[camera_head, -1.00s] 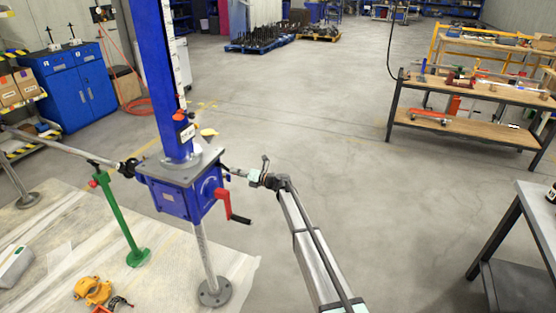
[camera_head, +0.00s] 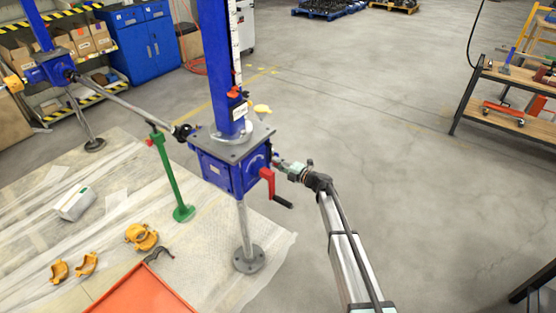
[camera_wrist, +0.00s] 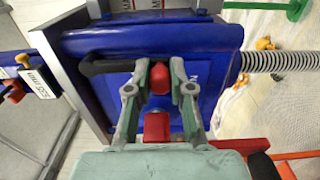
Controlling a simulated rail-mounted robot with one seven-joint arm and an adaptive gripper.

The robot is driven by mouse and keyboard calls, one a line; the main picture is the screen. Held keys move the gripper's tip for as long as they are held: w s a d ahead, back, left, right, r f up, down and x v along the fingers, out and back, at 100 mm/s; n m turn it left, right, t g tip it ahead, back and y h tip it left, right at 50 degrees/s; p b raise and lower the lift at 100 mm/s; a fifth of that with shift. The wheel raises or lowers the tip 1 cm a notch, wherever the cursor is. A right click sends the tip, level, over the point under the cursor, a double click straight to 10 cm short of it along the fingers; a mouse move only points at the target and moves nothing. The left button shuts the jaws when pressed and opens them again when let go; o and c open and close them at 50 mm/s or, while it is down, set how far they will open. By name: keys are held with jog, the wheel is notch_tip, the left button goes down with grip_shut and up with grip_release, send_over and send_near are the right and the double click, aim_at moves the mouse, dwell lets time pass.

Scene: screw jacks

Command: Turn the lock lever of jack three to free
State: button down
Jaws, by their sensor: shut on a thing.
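A jack with a blue gearbox (camera_head: 222,170) stands beside my arm, with a blue column (camera_head: 217,70) rising from its grey top plate (camera_head: 232,145). My gripper (camera_head: 281,164) is at the gearbox's right side. In the wrist view my gripper (camera_wrist: 160,80) is shut with its fingers on either side of a red knob (camera_wrist: 159,78). A black bent lever (camera_wrist: 105,66) runs from the left to this knob, close against the blue housing (camera_wrist: 215,50). A red patch (camera_wrist: 157,125) shows lower between the fingers. In the head view the lever is too small to tell.
A red crank (camera_head: 268,180) with a black handle sits just below my gripper. A shaft (camera_head: 115,103) links to another blue jack (camera_head: 48,66) at the left. A green stand (camera_head: 170,180) and orange clamps (camera_head: 140,236) are on the sheeted floor.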

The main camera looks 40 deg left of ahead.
jog(key=shift+s, duration=0.15)
jog(key=c, duration=1)
grip_release()
jog(key=d, duration=1.2)
